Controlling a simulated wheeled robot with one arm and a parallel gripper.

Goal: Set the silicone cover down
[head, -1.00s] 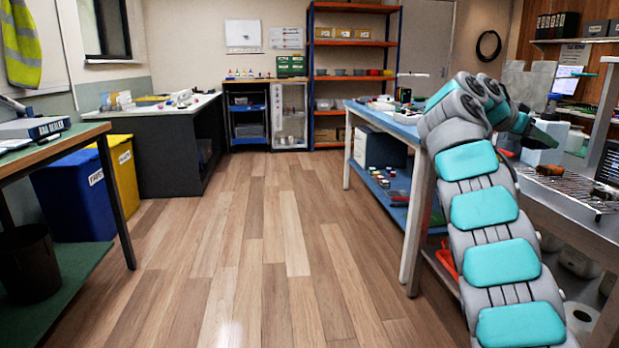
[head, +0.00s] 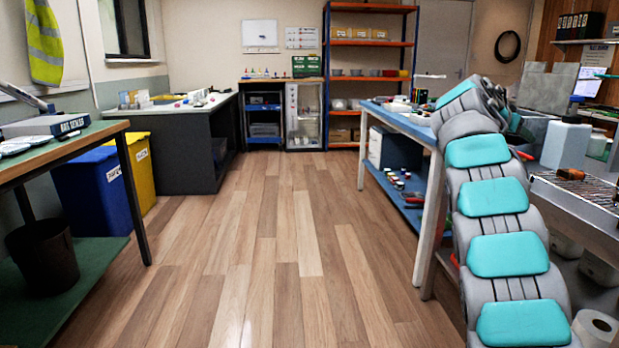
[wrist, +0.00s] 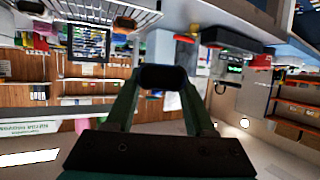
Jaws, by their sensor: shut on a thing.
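In the wrist view my gripper (wrist: 163,80) shows its two green fingers closing in on a small dark, rounded thing (wrist: 163,76). It is held between the fingertips, clear of any surface, and seems to be the silicone cover. Its details are too dark to make out. In the head view my teal and grey arm reaches forward along the right side. The gripper and the held cover are mostly hidden there behind the arm's far end.
A blue-topped bench (head: 400,119) stands ahead on the right, with small items on it. A metal bench with a wire rack (head: 588,193) and a pale bottle (head: 566,146) is at the right. The floor (head: 260,240) between is clear.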

